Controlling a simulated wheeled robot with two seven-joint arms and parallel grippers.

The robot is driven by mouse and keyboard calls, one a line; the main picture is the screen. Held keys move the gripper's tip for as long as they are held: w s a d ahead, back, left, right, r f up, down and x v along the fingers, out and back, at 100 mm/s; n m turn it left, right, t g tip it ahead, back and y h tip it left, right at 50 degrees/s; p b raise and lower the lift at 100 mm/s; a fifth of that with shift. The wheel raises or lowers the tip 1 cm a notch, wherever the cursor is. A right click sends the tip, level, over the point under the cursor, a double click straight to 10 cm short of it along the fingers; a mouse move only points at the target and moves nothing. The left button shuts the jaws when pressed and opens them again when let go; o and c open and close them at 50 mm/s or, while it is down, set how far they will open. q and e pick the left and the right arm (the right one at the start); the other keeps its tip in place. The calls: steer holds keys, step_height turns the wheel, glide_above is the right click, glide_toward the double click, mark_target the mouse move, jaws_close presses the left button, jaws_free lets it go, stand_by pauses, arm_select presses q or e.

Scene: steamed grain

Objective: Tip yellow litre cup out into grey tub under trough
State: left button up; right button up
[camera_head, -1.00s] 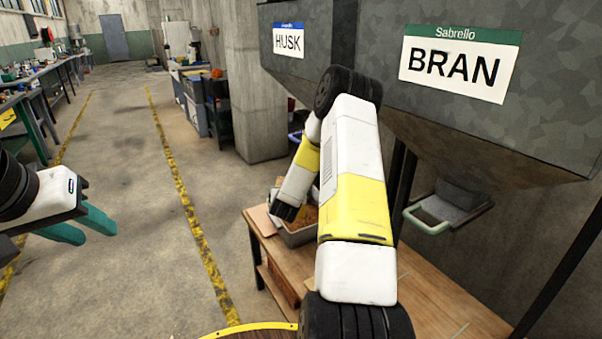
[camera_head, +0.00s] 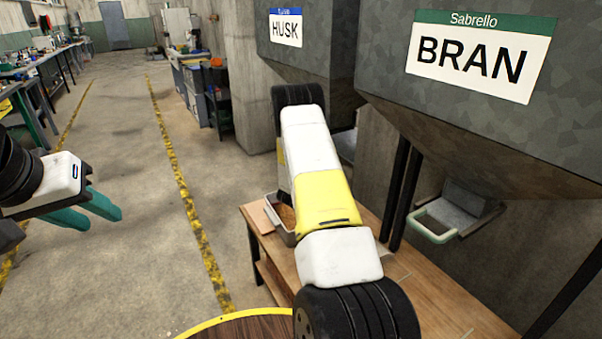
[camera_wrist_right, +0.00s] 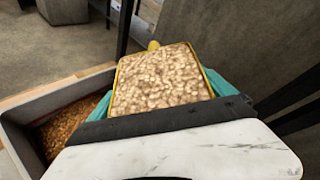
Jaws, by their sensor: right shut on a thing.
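The yellow litre cup (camera_wrist_right: 116,90) is full of pale flaky grain in the right wrist view. My right gripper (camera_wrist_right: 160,98) is shut on it, with teal fingers on both sides. The cup's mouth faces the camera, with the grain still inside. The grey tub (camera_wrist_right: 60,86) is to the left of the cup and lower, with orange-brown grain in it. In the head view the grey tub (camera_head: 273,217) stands on the wooden bench, partly hidden by my right arm, which also hides the cup and right gripper. My left gripper (camera_head: 88,211) is open and empty over the floor.
The wooden bench (camera_head: 420,290) has a bare front part. Grey hoppers marked HUSK (camera_head: 330,40) and BRAN (camera_head: 400,60) hang above it. A grey chute with a pale green rim (camera_head: 434,234) juts out at the right. Dark posts (camera_head: 397,190) stand behind my arm.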

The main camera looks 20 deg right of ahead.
steer(key=n, duration=0.1)
steer(key=w+a+f+n+h, duration=0.1)
steer(key=shift+a+f+n+g+h, duration=0.15)
steer(key=shift+a+n+g+h, duration=0.15)
steer(key=shift+n, duration=0.1)
steer(key=n, duration=0.1)
steer(key=w+a+f+n+h, duration=0.1)
steer(key=n, duration=0.1)
steer(key=shift+a+h, duration=0.1)
steer(key=shift+h, duration=0.2)
steer(key=n, duration=0.1)
steer(key=a+n+h, duration=0.1)
steer(key=w+n, duration=0.1)
steer(key=n, duration=0.1)
steer(key=shift+a+r+h, duration=0.15)
steer(key=shift+r+h, duration=0.15)
steer(key=shift+h, duration=0.1)
steer(key=n+t, duration=0.1)
steer(key=n, duration=0.1)
steer(key=w+a+r+n, duration=0.1)
steer(key=n, duration=0.1)
steer(key=a+n+t+h, duration=0.1)
steer(key=shift+w+r+n+t, duration=0.3)
steer(key=shift+r+n, duration=0.05)
steer(key=shift+n, duration=0.05)
steer(key=shift+r, duration=0.1)
